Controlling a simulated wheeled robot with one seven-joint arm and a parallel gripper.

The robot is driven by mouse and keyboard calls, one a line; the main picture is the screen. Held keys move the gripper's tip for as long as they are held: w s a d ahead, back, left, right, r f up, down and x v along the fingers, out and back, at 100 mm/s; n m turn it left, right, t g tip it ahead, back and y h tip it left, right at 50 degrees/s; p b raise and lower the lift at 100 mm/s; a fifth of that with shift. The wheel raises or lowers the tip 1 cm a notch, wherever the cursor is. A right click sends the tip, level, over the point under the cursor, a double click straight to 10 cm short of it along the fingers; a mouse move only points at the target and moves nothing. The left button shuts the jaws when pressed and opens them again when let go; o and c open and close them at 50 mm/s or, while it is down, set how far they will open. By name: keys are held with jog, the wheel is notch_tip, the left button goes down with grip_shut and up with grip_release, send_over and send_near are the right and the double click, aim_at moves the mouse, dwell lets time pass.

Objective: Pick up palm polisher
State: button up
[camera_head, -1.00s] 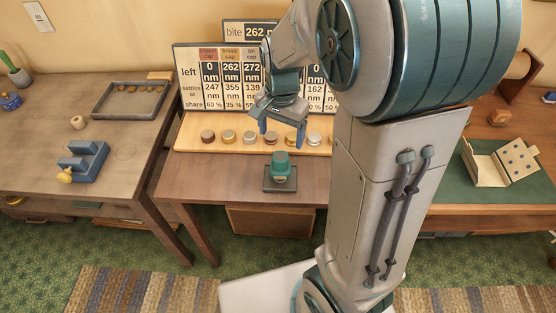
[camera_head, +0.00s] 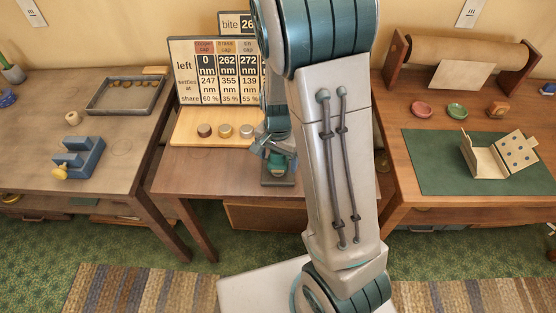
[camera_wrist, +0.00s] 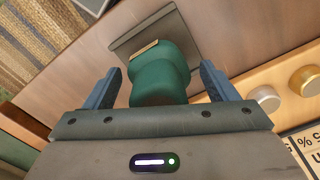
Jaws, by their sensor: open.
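The palm polisher shows in the wrist view as a rounded green body (camera_wrist: 160,74) on a dark square pad (camera_wrist: 143,32), with a small tan strip near its far side. In the head view the polisher (camera_head: 277,167) is partly hidden behind my gripper, and its dark pad (camera_head: 277,181) lies near the table's front edge. My gripper (camera_wrist: 160,88) is open, with one blue finger on each side of the green body. Gaps show between fingers and polisher in the wrist view, so it is not gripped. In the head view my gripper (camera_head: 275,150) is right above it.
A wooden board with round caps (camera_head: 225,130) lies behind the polisher, below number cards (camera_head: 210,75). The left table holds a tray (camera_head: 125,95) and a blue stand (camera_head: 78,158). The right table holds a green mat (camera_head: 440,165) with an open box (camera_head: 495,155).

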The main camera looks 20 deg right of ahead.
jog(key=shift+f, duration=0.5)
jog(key=c, duration=1.3)
jog(key=shift+o, duration=0.2)
jog(key=shift+r, duration=0.1)
jog(key=shift+r, duration=0.5)
jog(key=r, duration=0.1)
jog(key=d+r, duration=0.1)
jog(key=r, duration=0.1)
jog(key=shift+s+r, duration=0.15)
jog(key=shift+r, duration=0.15)
jog(key=s+d+r, duration=0.3)
jog(key=d+r, duration=0.3)
jog(key=d, duration=0.4)
jog(key=shift+s+r, duration=0.15)
jog(key=shift+s, duration=0.2)
